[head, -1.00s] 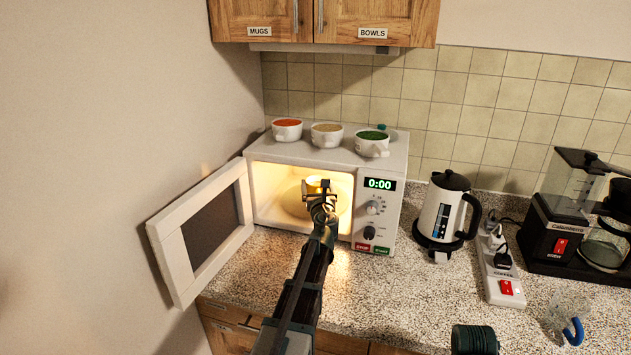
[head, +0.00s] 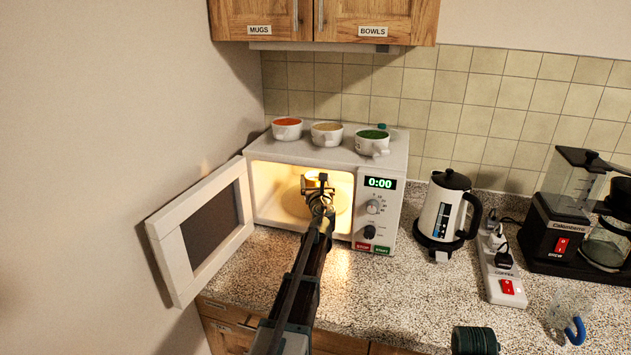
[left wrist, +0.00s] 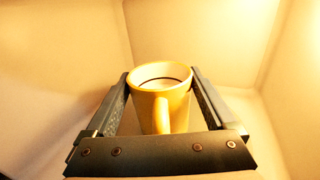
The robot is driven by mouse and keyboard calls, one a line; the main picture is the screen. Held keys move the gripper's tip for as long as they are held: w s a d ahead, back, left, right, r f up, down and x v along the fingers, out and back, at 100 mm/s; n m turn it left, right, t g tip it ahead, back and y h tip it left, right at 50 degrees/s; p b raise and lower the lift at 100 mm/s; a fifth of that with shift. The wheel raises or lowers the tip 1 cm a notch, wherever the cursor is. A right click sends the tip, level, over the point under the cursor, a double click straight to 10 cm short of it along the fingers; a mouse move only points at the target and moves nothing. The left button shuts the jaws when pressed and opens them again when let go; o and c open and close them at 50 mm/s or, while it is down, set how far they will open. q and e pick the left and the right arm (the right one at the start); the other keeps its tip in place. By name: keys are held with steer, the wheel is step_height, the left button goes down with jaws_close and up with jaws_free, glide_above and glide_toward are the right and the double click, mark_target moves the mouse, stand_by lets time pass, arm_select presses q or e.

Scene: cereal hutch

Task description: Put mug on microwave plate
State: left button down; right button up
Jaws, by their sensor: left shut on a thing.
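The yellow mug (head: 313,177) is inside the lit, open microwave (head: 399,205), partly hidden by my arm in the head view. My left gripper (head: 318,188) reaches through the doorway and is shut on the mug. In the left wrist view the mug (left wrist: 160,105) stands upright between both fingers, its handle toward the camera. The pale round microwave plate (head: 292,203) shows on the microwave floor, partly behind my gripper. I cannot tell whether the mug's base touches the plate. My right gripper is out of view.
The microwave door (head: 168,250) stands open at the left. Several bowls (head: 327,137) sit on the microwave's top. A kettle (head: 440,217), a power strip (head: 503,282) and a coffee maker (head: 560,225) stand to the right.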

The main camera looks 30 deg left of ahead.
arm_select(q)
steer(key=shift+c, duration=0.4)
jaws_free()
steer(key=shift+f, duration=0.1)
steer(key=shift+o, duration=0.4)
steer(key=shift+r, duration=0.25)
steer(key=v, duration=1.2)
steer(key=shift+f, duration=0.1)
